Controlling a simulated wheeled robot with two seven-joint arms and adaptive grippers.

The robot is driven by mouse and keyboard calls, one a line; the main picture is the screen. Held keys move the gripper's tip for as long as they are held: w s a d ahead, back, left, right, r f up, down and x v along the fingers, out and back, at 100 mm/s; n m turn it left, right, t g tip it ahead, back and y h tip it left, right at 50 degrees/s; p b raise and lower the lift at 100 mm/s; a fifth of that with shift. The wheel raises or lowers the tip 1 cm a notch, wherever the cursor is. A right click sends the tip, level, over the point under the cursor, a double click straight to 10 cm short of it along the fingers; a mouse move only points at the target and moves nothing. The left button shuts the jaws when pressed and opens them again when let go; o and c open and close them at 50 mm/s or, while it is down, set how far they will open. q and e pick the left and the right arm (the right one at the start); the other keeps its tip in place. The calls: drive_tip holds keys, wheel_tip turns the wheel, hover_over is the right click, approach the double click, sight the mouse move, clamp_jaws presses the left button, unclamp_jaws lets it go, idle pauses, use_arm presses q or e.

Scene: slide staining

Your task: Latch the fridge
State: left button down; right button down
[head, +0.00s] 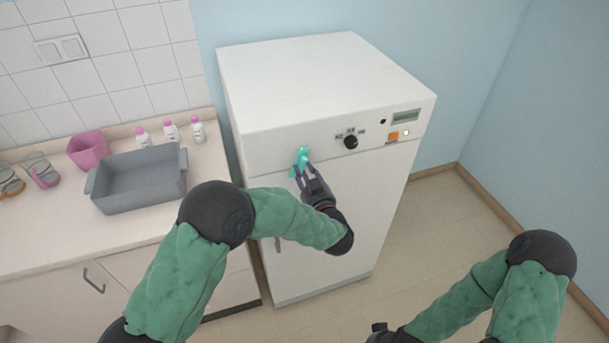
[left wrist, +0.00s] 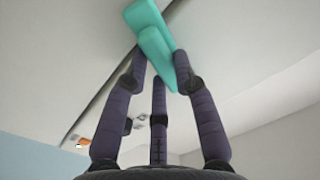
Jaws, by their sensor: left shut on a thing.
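The white fridge (head: 315,215) stands against the blue wall with its door shut or nearly so; I cannot tell which. A teal latch handle (head: 301,158) sits at the upper front, near the seam under the control panel. My left gripper (head: 304,171) is at this handle, its fingers closed on it. In the left wrist view the teal handle (left wrist: 156,48) lies between the fingertips (left wrist: 158,75), beside the dark seam. My right gripper (head: 378,330) shows only partly at the bottom edge, away from the fridge; its fingers are unclear.
A black knob (head: 351,142) and a small display (head: 406,117) are on the fridge's upper front. Left of it, a counter (head: 205,170) carries a grey basin (head: 140,183), a pink container (head: 88,150) and small bottles (head: 170,130). The floor (head: 440,230) to the right is clear.

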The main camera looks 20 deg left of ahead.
use_arm(q)
drive_tip(key=shift+n+b, duration=0.85)
drive_tip(key=shift+n, duration=1.15)
drive_tip(key=c, duration=1)
unclamp_jaws()
drive_tip(key=shift+s+d, duration=0.1)
drive_tip(key=shift+d, duration=0.05)
drive_tip(key=v, duration=1.1)
drive_tip(key=shift+s+d, duration=0.2)
drive_tip(key=shift+s, duration=0.1)
